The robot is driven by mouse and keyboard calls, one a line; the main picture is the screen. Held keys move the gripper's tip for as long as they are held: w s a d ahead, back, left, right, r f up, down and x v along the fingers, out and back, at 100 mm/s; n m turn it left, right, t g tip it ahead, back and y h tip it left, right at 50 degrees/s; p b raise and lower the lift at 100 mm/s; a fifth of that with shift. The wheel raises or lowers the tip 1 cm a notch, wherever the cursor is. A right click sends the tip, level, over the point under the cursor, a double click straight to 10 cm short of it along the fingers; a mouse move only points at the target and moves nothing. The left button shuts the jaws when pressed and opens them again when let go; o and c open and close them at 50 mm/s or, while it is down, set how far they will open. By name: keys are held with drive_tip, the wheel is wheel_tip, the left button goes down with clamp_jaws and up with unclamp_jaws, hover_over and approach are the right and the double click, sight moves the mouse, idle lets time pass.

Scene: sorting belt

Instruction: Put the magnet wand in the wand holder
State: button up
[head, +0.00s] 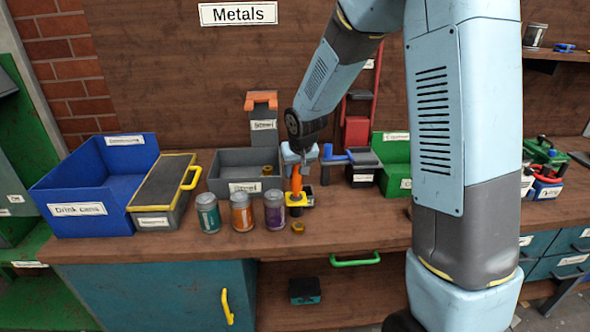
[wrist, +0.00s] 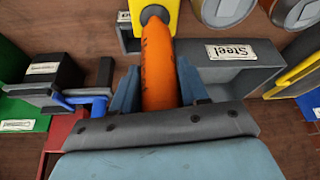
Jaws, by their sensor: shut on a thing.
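The magnet wand (head: 296,180) has an orange handle and is held by my gripper (head: 297,166), which points down at the middle of the bench. In the wrist view, the orange handle (wrist: 160,70) lies between my two blue fingers, and my gripper (wrist: 157,85) is shut on it. At the wand's far end is a yellow block (wrist: 160,12) with a dark round ring. I cannot tell whether this block belongs to the wand or the holder. A small grey labelled piece (wrist: 129,36) beside it may be the wand holder; it is mostly hidden in the head view.
A grey Steel bin (head: 229,185) stands left of my gripper. Three cans (head: 241,212) and a small brass-coloured piece (head: 298,227) are in front. A blue drink-cans bin (head: 88,220) is at the far left. A blue-handled tool (head: 338,157) and green bin (head: 393,180) stand close right.

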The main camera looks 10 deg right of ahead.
drive_tip(key=shift+f, duration=0.25)
drive_tip(key=shift+s+f, duration=0.15)
drive_tip(key=shift+f, duration=0.2)
clamp_jaws()
drive_tip(key=o, duration=1.2)
unclamp_jaws()
drive_tip(key=shift+c, duration=0.2)
